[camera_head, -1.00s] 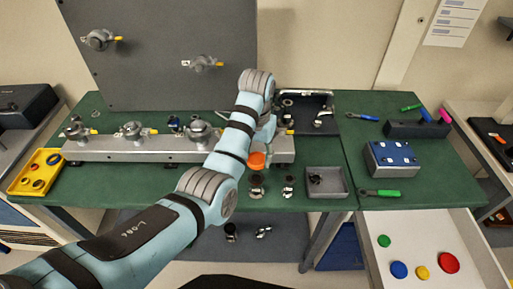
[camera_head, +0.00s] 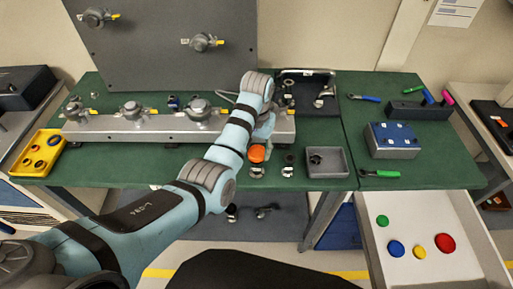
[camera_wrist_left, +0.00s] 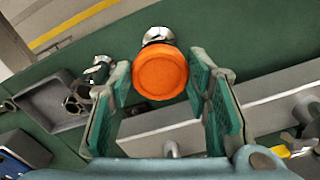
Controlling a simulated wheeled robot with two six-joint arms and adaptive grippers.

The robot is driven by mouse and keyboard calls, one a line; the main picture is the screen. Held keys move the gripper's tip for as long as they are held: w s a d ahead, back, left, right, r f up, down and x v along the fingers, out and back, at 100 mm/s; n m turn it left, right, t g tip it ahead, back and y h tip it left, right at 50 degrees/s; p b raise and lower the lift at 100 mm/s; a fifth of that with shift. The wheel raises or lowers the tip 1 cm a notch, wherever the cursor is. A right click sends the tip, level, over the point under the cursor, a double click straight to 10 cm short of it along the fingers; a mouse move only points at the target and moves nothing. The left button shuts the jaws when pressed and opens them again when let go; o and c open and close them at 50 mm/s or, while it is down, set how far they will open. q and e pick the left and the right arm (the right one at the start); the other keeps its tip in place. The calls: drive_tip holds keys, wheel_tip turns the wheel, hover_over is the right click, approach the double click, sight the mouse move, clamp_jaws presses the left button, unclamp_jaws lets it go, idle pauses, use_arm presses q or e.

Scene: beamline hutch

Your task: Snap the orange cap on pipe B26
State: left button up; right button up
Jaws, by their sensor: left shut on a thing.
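The round orange cap (camera_head: 257,153) is between the fingers of my left gripper (camera_head: 262,146), above the front part of the green bench. In the left wrist view the orange cap (camera_wrist_left: 160,77) faces the camera, with a green-padded finger on each side. My left gripper (camera_wrist_left: 162,84) is shut on it. A shiny metal fitting (camera_head: 257,172) shows just below the cap; it also shows behind the cap in the left wrist view (camera_wrist_left: 158,36). Whether cap and fitting touch cannot be told. No B26 label is readable. My right gripper is not in view.
A second dark-and-metal fitting (camera_head: 288,170) stands just right of the cap. A grey tray (camera_head: 345,170) is further right. A metal rail with valves (camera_head: 160,123) runs behind. A yellow tray (camera_head: 18,168) is at left. An open drawer (camera_head: 395,268) holds coloured discs.

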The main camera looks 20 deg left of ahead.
use_arm(q)
drive_tip(key=shift+f, duration=0.55)
idle(0.8)
drive_tip(key=o, duration=0.8)
drive_tip(key=shift+r, duration=0.1)
